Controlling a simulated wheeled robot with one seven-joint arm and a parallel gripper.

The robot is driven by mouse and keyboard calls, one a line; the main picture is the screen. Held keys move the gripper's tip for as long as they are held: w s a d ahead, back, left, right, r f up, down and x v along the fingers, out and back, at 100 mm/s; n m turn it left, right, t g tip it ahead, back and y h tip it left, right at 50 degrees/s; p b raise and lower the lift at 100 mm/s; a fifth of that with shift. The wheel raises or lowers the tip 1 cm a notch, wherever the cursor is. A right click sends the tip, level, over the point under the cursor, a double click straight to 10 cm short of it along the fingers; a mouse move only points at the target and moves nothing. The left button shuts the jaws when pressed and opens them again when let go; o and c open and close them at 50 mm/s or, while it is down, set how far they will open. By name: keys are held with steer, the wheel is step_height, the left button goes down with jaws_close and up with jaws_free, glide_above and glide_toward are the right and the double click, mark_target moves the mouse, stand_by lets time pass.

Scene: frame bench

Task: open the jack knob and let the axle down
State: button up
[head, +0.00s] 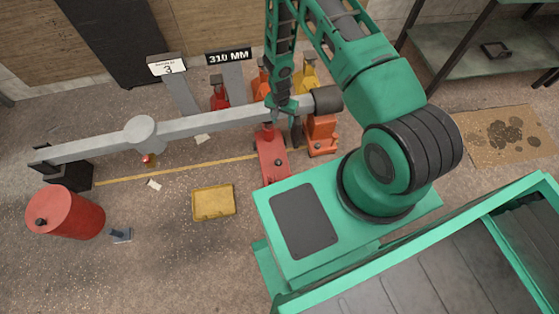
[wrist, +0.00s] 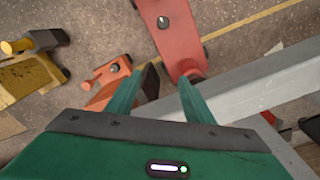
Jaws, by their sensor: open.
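The grey axle (head: 200,125) runs across the head view, its left end over a black stand (head: 72,178). A red jack (head: 271,152) lies on the floor with one end at the axle; I cannot tell whether it touches. A small dark knob (head: 278,163) sits on its body. In the wrist view the red jack (wrist: 178,40), its knob (wrist: 163,22) and the axle (wrist: 255,85) show ahead of the fingers. My gripper (wrist: 166,78) is open and empty, with the jack's near end beyond its fingertips. In the head view my arm partly hides the axle there.
Orange jacks (head: 320,137), a yellow jack (head: 306,73) and a dark red jack (head: 219,97) stand nearby. A "310 MM" sign (head: 228,57) is behind the axle. A red drum (head: 66,212) and yellow tray (head: 213,202) lie in front. Floor around the tray is mostly clear.

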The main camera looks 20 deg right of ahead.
steer(key=m, duration=0.1)
glide_above(279, 162)
step_height(279, 162, down, 13)
steer(key=shift+y, duration=0.3)
step_height(279, 162, down, 11)
steer(key=shift+w+a+r, duration=0.1)
steer(key=shift+r, duration=0.05)
steer(key=c, duration=1.1)
steer(key=shift+o, duration=0.3)
steer(key=shift+d, duration=0.35)
steer(key=shift+a, duration=0.15)
